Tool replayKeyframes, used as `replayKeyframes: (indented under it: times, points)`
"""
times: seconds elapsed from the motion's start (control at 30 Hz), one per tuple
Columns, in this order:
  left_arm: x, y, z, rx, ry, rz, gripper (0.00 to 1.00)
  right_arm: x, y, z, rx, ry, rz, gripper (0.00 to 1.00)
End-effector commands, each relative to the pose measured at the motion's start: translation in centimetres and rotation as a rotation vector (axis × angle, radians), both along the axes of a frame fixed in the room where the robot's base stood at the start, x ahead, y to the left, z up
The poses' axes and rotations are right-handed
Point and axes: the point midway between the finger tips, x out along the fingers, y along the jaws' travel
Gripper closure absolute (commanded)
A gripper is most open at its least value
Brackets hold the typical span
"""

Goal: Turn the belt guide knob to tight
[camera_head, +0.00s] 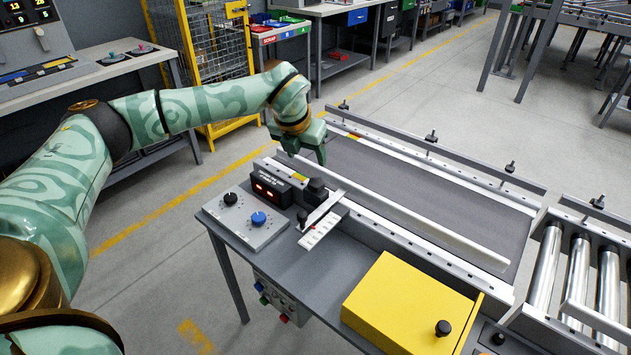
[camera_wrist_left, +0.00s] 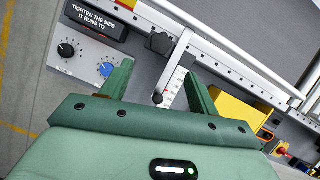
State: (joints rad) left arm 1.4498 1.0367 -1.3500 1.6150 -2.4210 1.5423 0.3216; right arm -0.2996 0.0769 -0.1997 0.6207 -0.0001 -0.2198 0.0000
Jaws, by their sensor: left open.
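A grey panel (camera_head: 246,222) on the near side of the conveyor carries a black knob (camera_head: 230,199) and a blue knob (camera_head: 258,218). Another black knob (camera_head: 317,187) stands on the guide bracket, above a white graduated scale (camera_head: 321,229) with a small red mark. The frames do not label which knob is the belt guide knob. In the left wrist view the panel's black knob (camera_wrist_left: 66,50), the blue knob (camera_wrist_left: 106,69) and the bracket knob (camera_wrist_left: 160,42) also show. My left gripper (camera_head: 306,155) is open and empty, above the conveyor's near edge. In the wrist view its fingers straddle the scale area.
A black display box (camera_head: 280,184) with red digits stands between panel and bracket; its sign reads "TIGHTEN THE SIDE IT RUNS TO". The belt (camera_head: 430,185) is bare. A yellow box (camera_head: 405,305) with a black knob lies front right, beside metal rollers (camera_head: 575,265).

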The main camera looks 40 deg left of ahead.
Motion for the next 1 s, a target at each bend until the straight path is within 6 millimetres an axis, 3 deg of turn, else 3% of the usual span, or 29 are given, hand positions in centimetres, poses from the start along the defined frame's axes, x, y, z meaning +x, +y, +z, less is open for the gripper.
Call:
replayKeyframes:
  times: [0.03,0.1,0.4,0.6,0.9,1.0]
  points:
    - [0.5,0.0,-2.0,0.0,0.007,-0.001,0.39,-0.3,-0.1,-0.8,-0.002,0.008,0.001,0.64]
    - [1.2,0.1,-3.8,0.0,0.008,-0.001,0.39,-0.6,-0.2,-1.5,-0.003,0.014,0.001,0.64]
    - [3.7,0.5,-9.7,-0.002,0.006,-0.003,0.39,-1.5,-0.3,-3.7,-0.004,0.037,0.002,0.64]
    - [4.4,0.6,-11.0,-0.002,0.002,-0.004,0.39,-1.8,-0.3,-4.3,-0.004,0.043,0.002,0.64]
    - [4.5,0.6,-11.0,-0.002,0.001,-0.004,0.39,-1.8,-0.3,-4.2,-0.004,0.043,0.002,0.64]
    - [4.4,0.6,-11.0,-0.002,0.001,-0.004,0.67,-1.8,-0.3,-4.2,-0.004,0.043,0.002,0.64]
